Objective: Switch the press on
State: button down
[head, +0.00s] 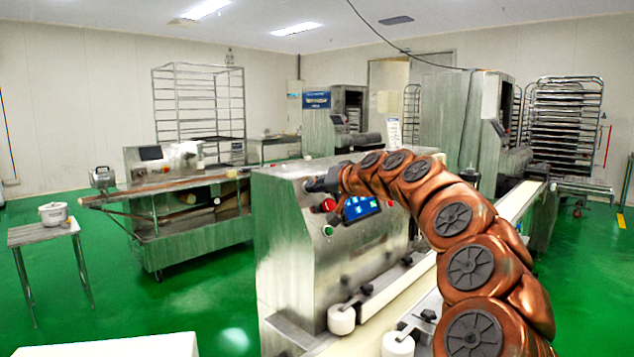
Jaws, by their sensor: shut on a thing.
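The press (282,235) is a grey metal machine in the middle of the head view. Its front panel carries a lit blue screen (361,207), a red button (328,205) and a green button (328,231). My copper-coloured arm reaches in from the lower right and arches over the conveyor to this panel. My dark gripper (318,184) is at the panel's upper left, just above the red button. It is shut on a small dark switch (307,185) there. The fingers cover most of the switch, so its position cannot be read.
A white conveyor belt (518,200) runs beside the press, with white rollers (341,319) at its near end. Another machine (190,215) stands to the left, and a small table (42,234) with a white pot at far left. Green floor is open between them.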

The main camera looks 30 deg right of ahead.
jog(key=shift+m+p, duration=0.45)
jog(key=shift+m, duration=0.45)
jog(key=shift+f, duration=0.1)
jog(key=c, duration=1.2)
grip_release()
jog(key=shift+c, duration=0.2)
jog(key=a+v, duration=0.1)
jog(key=v, duration=1.1)
jog(key=shift+d+r, duration=0.25)
jog(key=shift+d, duration=0.15)
